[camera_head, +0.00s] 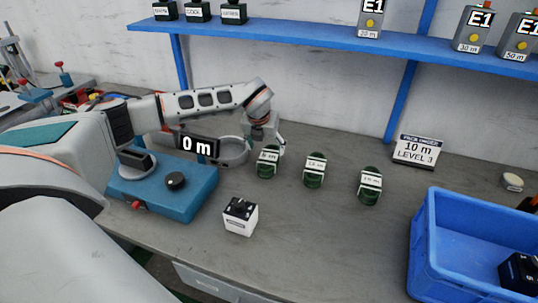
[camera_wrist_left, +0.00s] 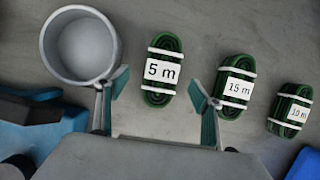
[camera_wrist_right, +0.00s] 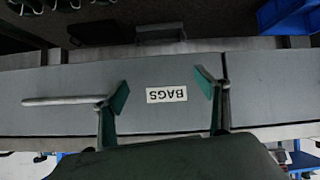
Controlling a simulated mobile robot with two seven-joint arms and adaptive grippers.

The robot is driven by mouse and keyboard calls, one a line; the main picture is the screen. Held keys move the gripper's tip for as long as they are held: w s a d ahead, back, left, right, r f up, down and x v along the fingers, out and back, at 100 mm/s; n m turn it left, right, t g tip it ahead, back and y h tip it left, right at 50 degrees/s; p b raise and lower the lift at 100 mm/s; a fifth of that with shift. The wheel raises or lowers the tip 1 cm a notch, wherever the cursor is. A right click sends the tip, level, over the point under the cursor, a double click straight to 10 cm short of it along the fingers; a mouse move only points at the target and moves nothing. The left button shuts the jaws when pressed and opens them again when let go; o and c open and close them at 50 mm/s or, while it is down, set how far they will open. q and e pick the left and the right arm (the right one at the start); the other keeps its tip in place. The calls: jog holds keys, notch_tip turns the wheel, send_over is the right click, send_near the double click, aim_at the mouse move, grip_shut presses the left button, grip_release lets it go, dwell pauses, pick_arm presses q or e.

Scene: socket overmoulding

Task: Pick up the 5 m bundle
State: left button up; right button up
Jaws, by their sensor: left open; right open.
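The 5 m bundle (camera_wrist_left: 161,70) is a green coil with two white ties and a label reading 5 m. It lies on the bench beside a round metal pan and also shows in the head view (camera_head: 267,163), nearest the left arm. My left gripper (camera_wrist_left: 158,95) is open, with one fingertip on each side of the 5 m bundle as seen in the left wrist view; in the head view it is close to the bundle (camera_head: 267,140). I cannot tell its height above it. My right gripper (camera_wrist_right: 160,85) is open and empty, over a grey surface marked BAGS.
The 15 m bundle (camera_wrist_left: 236,87) and another green bundle (camera_wrist_left: 290,110) lie to the right. The metal pan (camera_head: 233,151) is close on the left. A blue machine (camera_head: 165,200), a white-black box (camera_head: 240,216), a sign (camera_head: 417,151) and a blue crate (camera_head: 425,240) stand around.

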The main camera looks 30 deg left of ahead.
aim_at(269, 157)
pick_arm(q)
jog(key=x, duration=0.6)
jog(key=shift+s+d+f, duration=0.1)
jog(key=shift+d+f, duration=0.25)
jog(key=shift+f, duration=0.05)
jog(key=shift+a+f, duration=0.1)
jog(key=shift+f, duration=0.3)
jog(key=c, duration=1.3)
